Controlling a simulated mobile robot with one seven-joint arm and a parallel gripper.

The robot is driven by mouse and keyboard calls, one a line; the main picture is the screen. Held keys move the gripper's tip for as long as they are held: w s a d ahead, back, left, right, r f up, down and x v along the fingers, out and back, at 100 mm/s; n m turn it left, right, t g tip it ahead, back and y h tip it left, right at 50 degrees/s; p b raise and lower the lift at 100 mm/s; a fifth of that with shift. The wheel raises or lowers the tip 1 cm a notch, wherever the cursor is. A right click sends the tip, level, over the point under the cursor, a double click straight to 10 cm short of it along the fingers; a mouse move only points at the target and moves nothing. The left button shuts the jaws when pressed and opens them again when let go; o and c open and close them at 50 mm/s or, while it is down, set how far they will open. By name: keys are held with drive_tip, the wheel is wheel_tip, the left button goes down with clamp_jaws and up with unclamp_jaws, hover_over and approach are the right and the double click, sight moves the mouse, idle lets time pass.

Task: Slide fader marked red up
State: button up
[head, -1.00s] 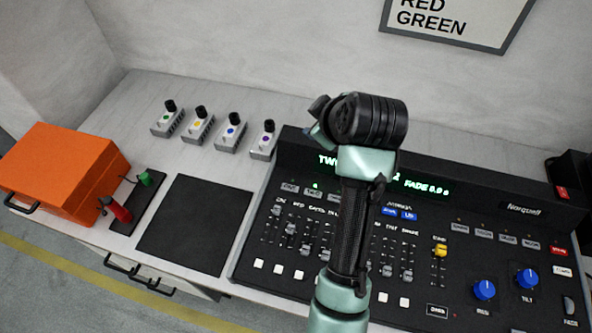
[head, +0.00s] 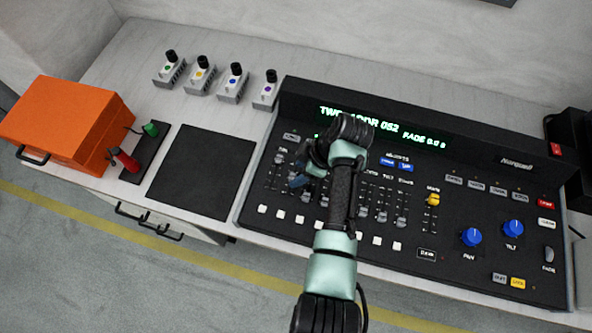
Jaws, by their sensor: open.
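The black lighting console (head: 470,207) fills the right half of the bench, with a green-lit display (head: 415,138) along its back. A bank of grey-capped faders runs across its left and middle. One leftmost fader cap (head: 279,159) shows high in its slot. The small fader labels are too blurred to read, and I cannot pick out the red-marked fader; my gripper and arm cover part of the bank. My gripper (head: 298,183) is open, small and partly hidden by my wrist, over the left part of the faders. I cannot tell whether it touches a cap.
A yellow-capped fader (head: 433,199) and two blue knobs, pan (head: 471,237) and tilt (head: 513,229), lie to the right. White buttons line the faders' front. Left are a black mat (head: 205,172), several small knob boxes (head: 232,88), an orange case (head: 65,125) and a red-handled lever (head: 126,160).

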sight(292, 177)
drive_tip(key=shift+x, duration=1.25)
clamp_jaws()
drive_tip(key=shift+w, duration=0.1)
idle(0.5)
